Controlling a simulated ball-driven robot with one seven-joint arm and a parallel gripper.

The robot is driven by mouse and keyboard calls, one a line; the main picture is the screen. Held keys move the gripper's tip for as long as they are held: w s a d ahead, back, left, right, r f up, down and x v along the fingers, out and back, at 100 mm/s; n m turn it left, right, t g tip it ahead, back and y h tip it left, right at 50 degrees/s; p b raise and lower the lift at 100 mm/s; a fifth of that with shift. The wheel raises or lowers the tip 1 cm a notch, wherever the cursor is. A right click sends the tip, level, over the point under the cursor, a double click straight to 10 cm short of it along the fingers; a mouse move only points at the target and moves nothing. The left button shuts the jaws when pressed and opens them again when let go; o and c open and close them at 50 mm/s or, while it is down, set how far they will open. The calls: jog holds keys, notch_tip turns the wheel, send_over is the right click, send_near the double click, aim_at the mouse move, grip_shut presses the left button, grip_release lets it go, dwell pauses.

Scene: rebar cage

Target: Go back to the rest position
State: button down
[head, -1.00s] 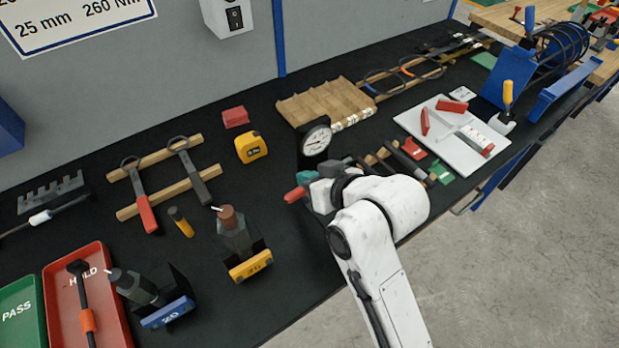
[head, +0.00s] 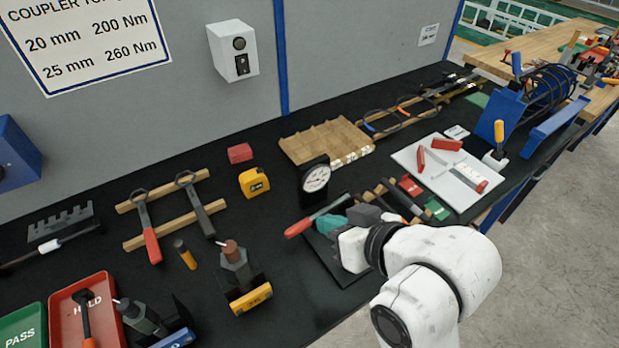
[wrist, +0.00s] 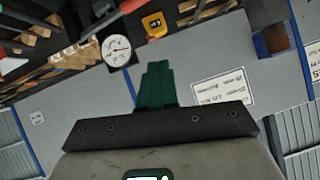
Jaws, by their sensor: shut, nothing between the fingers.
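My gripper (wrist: 157,84) shows in the wrist view as green fingers pressed together with nothing between them. In the head view my gripper (head: 331,224) is over the front part of the black bench, beside a red-handled tool (head: 318,217) and below the round dial gauge (head: 316,178). In the head view my white arm covers the bench's front edge. In the wrist view the dial gauge (wrist: 118,49) and the yellow tape measure (wrist: 154,24) lie beyond the fingers. I cannot tell whether the fingers touch the red-handled tool.
Wrenches (head: 146,227) lie on wooden strips at the left. A yellow-fronted holder (head: 249,297) and a red HOLD tray (head: 62,310) stand at the front left. A wooden block rack (head: 316,142) is at the back. A white board (head: 440,184) is at the right.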

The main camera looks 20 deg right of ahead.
jog(key=s+d+f+m+g+h, duration=0.1)
jog(key=s+d+f+g+h, duration=0.1)
jog(key=s+d+f+g, duration=0.2)
jog(key=s+d+f+m+g+h, duration=0.2)
jog(key=s+d+f+g, duration=0.3)
jog(key=s+d+f, duration=0.6)
jog(key=s+f+h, duration=0.1)
jog(key=s+f, duration=0.6)
jog(key=shift+s+f, duration=0.3)
jog(key=shift+f, duration=0.1)
